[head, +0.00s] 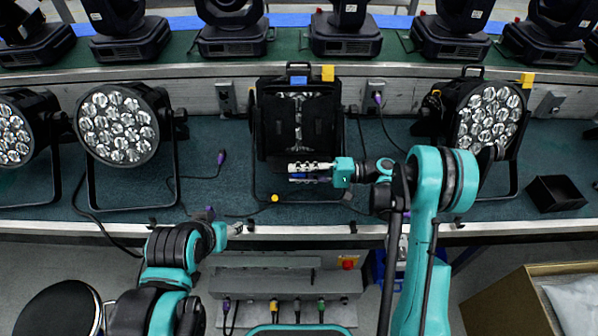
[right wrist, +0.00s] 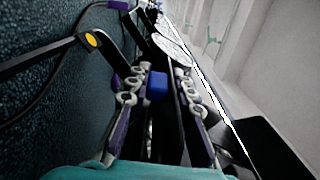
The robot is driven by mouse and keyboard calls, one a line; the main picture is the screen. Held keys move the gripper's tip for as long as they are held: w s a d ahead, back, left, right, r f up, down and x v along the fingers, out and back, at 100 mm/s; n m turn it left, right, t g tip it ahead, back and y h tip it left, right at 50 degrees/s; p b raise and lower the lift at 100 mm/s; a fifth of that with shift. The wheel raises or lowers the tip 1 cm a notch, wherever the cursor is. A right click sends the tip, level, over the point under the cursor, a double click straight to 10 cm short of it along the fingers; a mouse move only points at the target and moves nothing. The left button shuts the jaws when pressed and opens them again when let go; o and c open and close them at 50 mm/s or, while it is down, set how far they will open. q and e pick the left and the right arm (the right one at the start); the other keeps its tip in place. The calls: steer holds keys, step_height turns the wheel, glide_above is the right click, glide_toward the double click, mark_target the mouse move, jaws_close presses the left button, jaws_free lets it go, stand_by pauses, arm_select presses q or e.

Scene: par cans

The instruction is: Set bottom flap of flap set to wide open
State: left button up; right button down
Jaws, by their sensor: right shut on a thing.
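The flap set (head: 276,125) is black and sits on the front of the middle lamp. A narrow strip of bright lens shows between its dark plates. A blue tab (head: 299,178) shows at its lower edge, beside my right gripper (head: 305,168). In the right wrist view, the blue tab (right wrist: 157,86) and a thin dark plate edge lie between the fingers of my right gripper (right wrist: 160,100). The gripper is shut on this bottom flap; its exact angle is hard to tell. My left gripper (head: 232,228) is low at the shelf's front edge, away from the flaps; its jaws are too small to read.
Lamps with bare round lenses stand on the left (head: 118,125) and right (head: 490,115). Loose cables with purple plugs (head: 221,156) lie on the teal shelf. A cardboard box (head: 510,305) stands below right.

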steer(key=shift+f, duration=0.1)
steer(key=c, duration=1.4)
jaws_free()
steer(key=d, duration=1.2)
